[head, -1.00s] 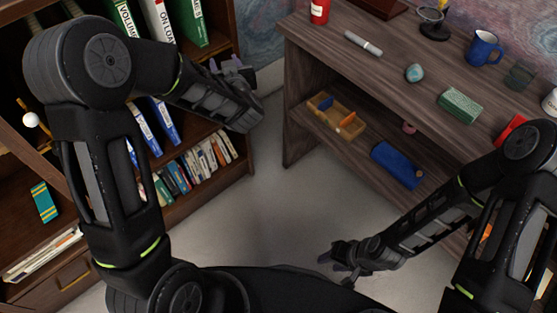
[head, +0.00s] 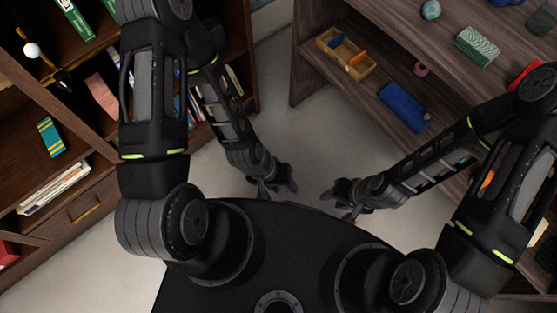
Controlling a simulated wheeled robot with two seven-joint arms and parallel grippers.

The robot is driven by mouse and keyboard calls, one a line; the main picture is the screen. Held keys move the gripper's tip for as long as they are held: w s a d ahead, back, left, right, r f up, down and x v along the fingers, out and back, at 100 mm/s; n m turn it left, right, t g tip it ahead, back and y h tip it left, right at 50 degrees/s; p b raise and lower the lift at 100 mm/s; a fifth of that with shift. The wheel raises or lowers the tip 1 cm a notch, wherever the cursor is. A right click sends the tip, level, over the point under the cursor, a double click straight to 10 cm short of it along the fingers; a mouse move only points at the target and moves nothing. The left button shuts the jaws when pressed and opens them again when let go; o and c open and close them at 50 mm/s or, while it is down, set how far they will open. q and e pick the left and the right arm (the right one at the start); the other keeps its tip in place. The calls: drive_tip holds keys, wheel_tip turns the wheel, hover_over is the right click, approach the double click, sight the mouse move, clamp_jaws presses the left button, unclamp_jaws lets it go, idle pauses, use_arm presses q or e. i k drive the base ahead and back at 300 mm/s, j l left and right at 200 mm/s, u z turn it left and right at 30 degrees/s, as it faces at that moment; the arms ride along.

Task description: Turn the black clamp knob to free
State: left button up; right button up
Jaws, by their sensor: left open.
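I cannot make out the black clamp knob with certainty in the head view. A small dark object (head: 63,80) sits on the bookcase at the left, close to a thin brass rod with a white ball (head: 31,50); it is too small to identify. My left gripper (head: 278,184) is open over the floor, in front of my base, and holds nothing that I can see. My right gripper (head: 338,196) is just to the right of it, also over the floor; its finger gap is unclear. Both grippers are apart from the furniture.
The brown bookcase (head: 85,205) stands at the left with books and a pink block (head: 101,96). The wooden desk (head: 385,45) at the right holds a green patterned box (head: 476,46). Its lower shelf has a divided wooden tray (head: 345,54) and a blue case (head: 404,107). Grey floor lies between.

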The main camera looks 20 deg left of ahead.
sight(64, 82)
drive_tip(key=u, duration=2.15)
drive_tip(key=z, duration=1.55)
drive_tip(key=k+l, duration=0.15)
drive_tip(key=k, duration=0.55)
